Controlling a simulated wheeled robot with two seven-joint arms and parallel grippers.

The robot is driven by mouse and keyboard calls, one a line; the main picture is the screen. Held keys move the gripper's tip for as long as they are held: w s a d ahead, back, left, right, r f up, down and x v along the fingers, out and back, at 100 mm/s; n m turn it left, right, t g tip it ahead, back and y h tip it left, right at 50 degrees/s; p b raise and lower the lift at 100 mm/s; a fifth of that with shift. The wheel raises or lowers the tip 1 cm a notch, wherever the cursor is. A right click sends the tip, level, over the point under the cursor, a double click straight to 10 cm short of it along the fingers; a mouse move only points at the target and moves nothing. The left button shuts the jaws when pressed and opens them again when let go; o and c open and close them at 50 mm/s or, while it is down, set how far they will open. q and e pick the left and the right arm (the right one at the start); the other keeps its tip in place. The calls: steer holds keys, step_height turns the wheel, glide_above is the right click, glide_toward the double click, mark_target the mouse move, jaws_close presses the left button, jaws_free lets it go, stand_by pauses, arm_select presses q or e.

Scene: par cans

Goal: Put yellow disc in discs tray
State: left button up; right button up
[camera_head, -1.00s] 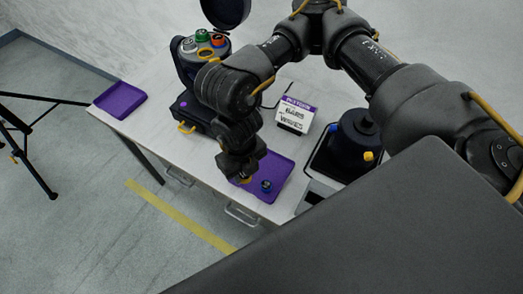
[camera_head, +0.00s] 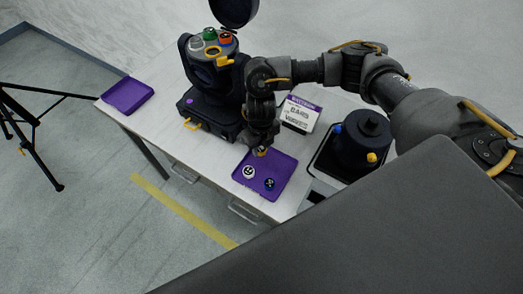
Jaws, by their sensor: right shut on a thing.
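My right gripper (camera_head: 262,147) points down over the back part of the purple discs tray (camera_head: 280,166). It is shut on a small yellow thing, which looks like the yellow disc (camera_head: 262,152), mostly hidden by the fingers. I cannot tell whether the disc touches the tray floor. A white disc (camera_head: 249,172) and a dark blue disc (camera_head: 270,184) lie in the front half of the tray. My left gripper is not in view.
A black par can (camera_head: 190,75) with its lid open stands behind on the left, with green and red discs on top. A second par can (camera_head: 362,145) stands right of the tray. A label sign (camera_head: 299,114) stands behind it. An empty purple tray (camera_head: 127,96) lies at the left table end.

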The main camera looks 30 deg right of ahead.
mark_target(261, 147)
steer(key=shift+w+d+f+b, duration=0.1)
steer(key=shift+f+b, duration=0.05)
steer(key=shift+f, duration=0.8)
steer(key=shift+w+d+f+b, duration=0.1)
steer(key=shift+f+b, duration=0.05)
steer(key=shift+f, duration=0.75)
steer(key=shift+f, duration=0.15)
steer(key=o, duration=0.7)
step_height(261, 147, up, 12)
steer(key=shift+r+p, duration=0.2)
steer(key=shift+p, duration=0.25)
